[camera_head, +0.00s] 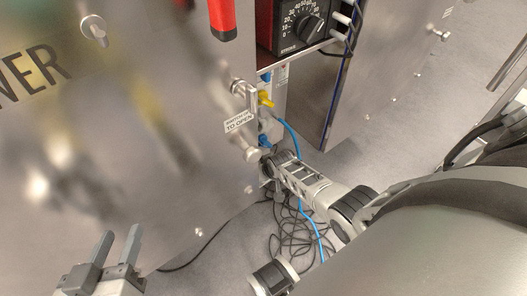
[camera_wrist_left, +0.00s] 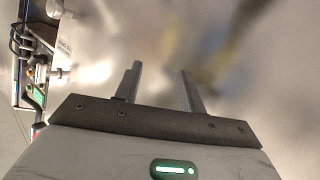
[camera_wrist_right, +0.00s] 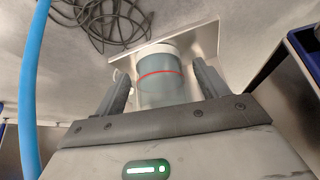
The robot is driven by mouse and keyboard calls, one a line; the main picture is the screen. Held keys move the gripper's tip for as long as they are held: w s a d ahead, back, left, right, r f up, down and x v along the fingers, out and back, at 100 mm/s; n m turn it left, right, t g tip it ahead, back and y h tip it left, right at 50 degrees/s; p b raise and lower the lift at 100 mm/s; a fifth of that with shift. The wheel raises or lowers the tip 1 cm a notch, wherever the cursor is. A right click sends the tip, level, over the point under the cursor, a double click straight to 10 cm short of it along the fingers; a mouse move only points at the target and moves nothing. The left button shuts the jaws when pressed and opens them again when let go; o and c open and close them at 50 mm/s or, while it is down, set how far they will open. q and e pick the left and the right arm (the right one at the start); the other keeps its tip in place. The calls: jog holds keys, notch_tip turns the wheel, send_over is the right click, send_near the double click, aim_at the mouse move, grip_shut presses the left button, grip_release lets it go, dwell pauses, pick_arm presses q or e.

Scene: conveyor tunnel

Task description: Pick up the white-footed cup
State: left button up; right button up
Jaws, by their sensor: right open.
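In the right wrist view, what looks like the white-footed cup (camera_wrist_right: 160,80) sits between the fingers of my right gripper (camera_wrist_right: 163,72). It has a white end, a grey-green body, a red ring and a paler part nearer me. The fingers are open on either side; contact cannot be told. In the head view my right arm reaches to the cabinet's edge, where its fingers and the cup are hidden. My left gripper (camera_head: 116,246) is open and empty in front of the metal panel; its parted fingers also show in the left wrist view (camera_wrist_left: 160,85).
A large shiny metal panel (camera_head: 120,130) fills the left of the head view. A dial box (camera_head: 300,25), a red handle (camera_head: 222,18) and a yellow fitting (camera_head: 265,98) are above my right arm. Black cables (camera_head: 290,235) and a blue hose (camera_head: 320,245) are below it.

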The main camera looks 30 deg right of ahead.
pick_arm(q)
jog(key=shift+r, duration=0.1)
pick_arm(e)
jog(key=c, duration=1)
jog(key=shift+c, duration=0.2)
jog(key=shift+r, duration=0.2)
